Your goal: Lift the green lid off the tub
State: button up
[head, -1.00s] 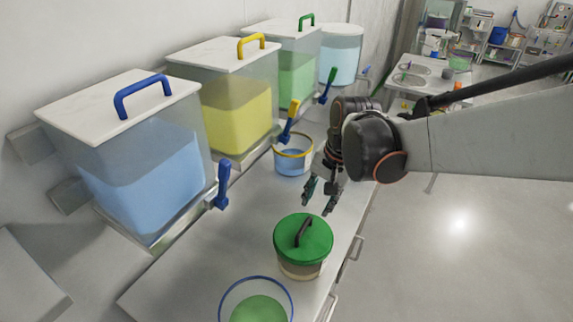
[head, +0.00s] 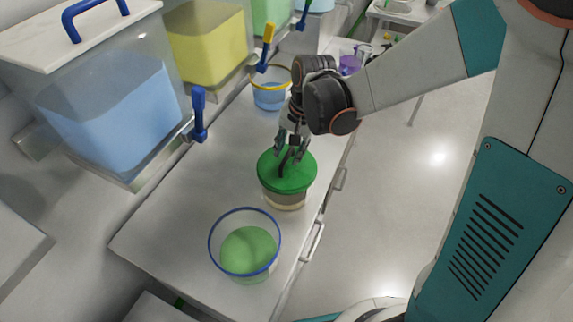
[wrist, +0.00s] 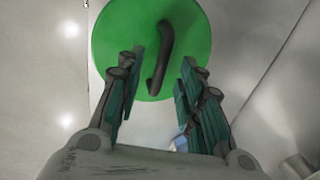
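The tub (head: 285,200) stands on the white counter with the green lid (head: 300,180) seated on it. The lid has a dark arched handle (head: 283,165); in the wrist view the green lid (wrist: 195,30) and its handle (wrist: 163,55) lie beyond the fingers. My gripper (head: 290,150) is at the lid from above and behind, its fingertips close to the handle. In the wrist view its teal fingers (wrist: 160,85) are spread apart, with the handle's near end in line with the gap. I cannot tell whether the fingers touch the lid.
A blue-rimmed clear bowl with green contents (head: 248,250) stands just in front of the tub. A yellow-rimmed container with blue contents (head: 271,95) is behind. Large dispensers with blue-handled taps (head: 199,115) line the wall at left. The counter (head: 185,215) is bare left of the tub.

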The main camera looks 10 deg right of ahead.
aim_at(287, 156)
jog(key=f, duration=0.1)
jog(key=f+b, duration=0.1)
jog(key=a+f, duration=0.1)
jog(key=f, duration=0.1)
jog(key=shift+w, duration=0.25)
grip_shut()
jog(key=shift+r, duration=0.1)
